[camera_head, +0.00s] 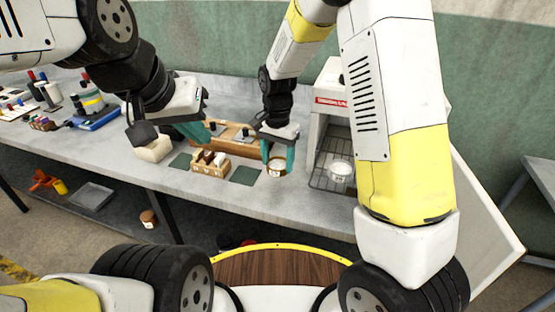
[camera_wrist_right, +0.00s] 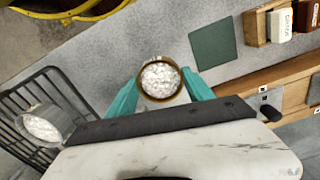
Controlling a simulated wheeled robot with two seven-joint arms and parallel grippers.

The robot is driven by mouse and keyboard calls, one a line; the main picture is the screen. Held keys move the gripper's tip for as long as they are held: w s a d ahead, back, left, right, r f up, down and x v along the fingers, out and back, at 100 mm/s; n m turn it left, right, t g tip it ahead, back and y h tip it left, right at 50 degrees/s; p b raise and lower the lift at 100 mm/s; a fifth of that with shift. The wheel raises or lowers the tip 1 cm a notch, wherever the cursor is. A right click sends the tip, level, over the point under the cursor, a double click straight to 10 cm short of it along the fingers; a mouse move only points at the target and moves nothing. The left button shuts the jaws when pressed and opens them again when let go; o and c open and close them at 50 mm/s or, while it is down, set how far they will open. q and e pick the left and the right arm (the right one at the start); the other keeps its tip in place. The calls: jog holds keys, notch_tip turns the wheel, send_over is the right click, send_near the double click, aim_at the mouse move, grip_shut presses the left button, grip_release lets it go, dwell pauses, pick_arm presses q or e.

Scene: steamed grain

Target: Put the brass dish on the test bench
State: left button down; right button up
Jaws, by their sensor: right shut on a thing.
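The brass dish (camera_head: 277,168), round and full of white grain, is between the teal fingers of my right gripper (camera_head: 278,155). In the right wrist view the dish (camera_wrist_right: 160,80) shows upright, with the fingers shut on its two sides. It is over or on the grey test bench (camera_head: 306,205), right of a green mat; I cannot tell whether its base touches. My left gripper (camera_head: 200,133) is over the bench further left, with nothing seen in it; its finger spacing is unclear.
A white open-fronted cabinet (camera_head: 332,88) stands right of the dish. A silvery dish of grain (camera_head: 340,168) is on its wire rack (camera_wrist_right: 32,84). Green mats (camera_head: 245,176) (camera_head: 181,160) flank a wooden box of jars (camera_head: 210,170). Bench space in front is clear.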

jog(key=shift+f, duration=2.65)
jog(key=shift+f, duration=0.2)
jog(key=o, duration=1.4)
